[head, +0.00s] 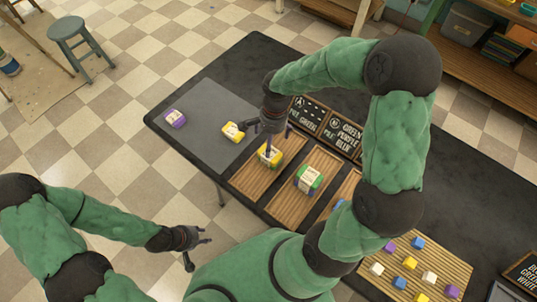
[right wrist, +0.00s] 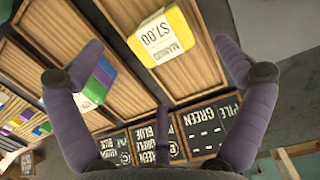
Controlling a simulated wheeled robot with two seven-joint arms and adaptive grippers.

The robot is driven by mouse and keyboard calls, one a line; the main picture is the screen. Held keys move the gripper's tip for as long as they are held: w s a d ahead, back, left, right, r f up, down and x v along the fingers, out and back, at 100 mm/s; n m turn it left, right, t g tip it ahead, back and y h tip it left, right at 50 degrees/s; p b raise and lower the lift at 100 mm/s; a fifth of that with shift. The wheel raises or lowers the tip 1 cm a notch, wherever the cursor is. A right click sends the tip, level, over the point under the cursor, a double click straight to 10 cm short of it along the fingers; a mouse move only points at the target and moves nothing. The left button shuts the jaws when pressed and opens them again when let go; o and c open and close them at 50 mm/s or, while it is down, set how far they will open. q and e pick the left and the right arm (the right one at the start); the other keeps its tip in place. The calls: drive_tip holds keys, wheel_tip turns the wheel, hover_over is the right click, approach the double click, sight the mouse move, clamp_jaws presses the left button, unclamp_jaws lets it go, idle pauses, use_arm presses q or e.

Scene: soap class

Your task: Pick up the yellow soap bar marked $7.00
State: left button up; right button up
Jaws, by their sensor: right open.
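A yellow soap bar (head: 270,155) with a white label lies on the leftmost wooden tray. It also shows in the right wrist view (right wrist: 162,36), where its upside-down price reads like $1.00 or $7.00; I cannot tell which. My right gripper (head: 267,131) is open above this bar, its fingers spread to either side in the wrist view and apart from it. A second yellow bar (head: 233,131) lies on the grey mat, its label too small to read. My left gripper (head: 190,246) is open and empty, off the table's front side.
A purple bar (head: 175,118) lies on the grey mat (head: 205,105). A green-and-purple bar (head: 308,179) is on the tray to the right. Chalkboard signs (head: 309,113) stand behind the trays. Several small coloured blocks sit on a wooden board (head: 435,270) at right.

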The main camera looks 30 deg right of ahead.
wheel_tip(320, 180, down, 2)
drive_tip(key=shift+a+f, duration=0.1)
wheel_tip(320, 180, down, 5)
drive_tip(key=b, duration=0.2)
drive_tip(key=shift+s+f+b, duration=0.1)
drive_tip(key=shift+s+b, duration=0.05)
drive_tip(key=shift+b, duration=0.25)
drive_tip(key=c, duration=1.4)
